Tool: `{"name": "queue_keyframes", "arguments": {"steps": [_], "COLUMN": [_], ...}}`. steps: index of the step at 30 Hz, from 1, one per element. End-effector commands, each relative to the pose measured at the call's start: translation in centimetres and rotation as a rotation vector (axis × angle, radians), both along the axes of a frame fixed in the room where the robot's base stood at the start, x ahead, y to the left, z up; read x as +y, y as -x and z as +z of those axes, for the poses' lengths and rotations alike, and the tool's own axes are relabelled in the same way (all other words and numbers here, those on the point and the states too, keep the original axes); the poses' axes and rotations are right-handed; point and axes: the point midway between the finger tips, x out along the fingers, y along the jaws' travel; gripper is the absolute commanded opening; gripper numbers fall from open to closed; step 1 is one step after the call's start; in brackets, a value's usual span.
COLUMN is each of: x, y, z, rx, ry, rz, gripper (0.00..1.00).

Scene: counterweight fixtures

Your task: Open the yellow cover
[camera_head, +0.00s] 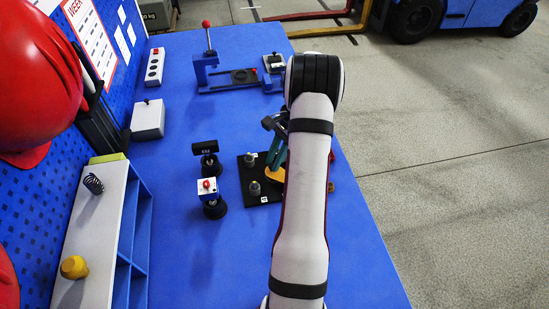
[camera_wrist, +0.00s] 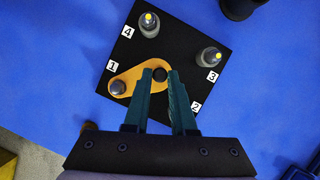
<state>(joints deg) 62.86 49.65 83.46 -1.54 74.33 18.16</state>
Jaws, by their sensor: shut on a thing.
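The yellow cover (camera_wrist: 139,81) is a flat, rounded link on a black plate (camera_wrist: 185,50) with numbered corners. One end sits around a dark round post (camera_wrist: 118,88) by label 1. The other end, with a dark knob (camera_wrist: 160,73), lies near the plate's middle. My gripper (camera_wrist: 161,77) has its teal fingers on both sides of this knob and is shut on it. The fingers hide part of the cover and the plate near label 2. In the head view, my arm hides much of the plate, and only a bit of the yellow cover (camera_head: 273,158) shows.
In the head view, a red-button box (camera_head: 207,188) and a small black display (camera_head: 205,148) stand left of the plate. A blue lever fixture (camera_head: 208,68) stands farther back.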

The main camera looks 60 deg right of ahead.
Motion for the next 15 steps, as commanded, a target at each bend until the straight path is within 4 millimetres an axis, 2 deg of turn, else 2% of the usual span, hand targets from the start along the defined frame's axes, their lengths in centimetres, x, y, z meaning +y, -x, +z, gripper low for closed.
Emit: {"name": "queue_keyframes", "arguments": {"steps": [8,15], "x": [-0.7,-1.9], "y": [0.2,0.7], "z": [0.1,0.1], "rx": [0.000,0.000], "ry": [0.000,0.000], "rz": [-0.117,-0.326], "gripper": [0.00,0.00]}}
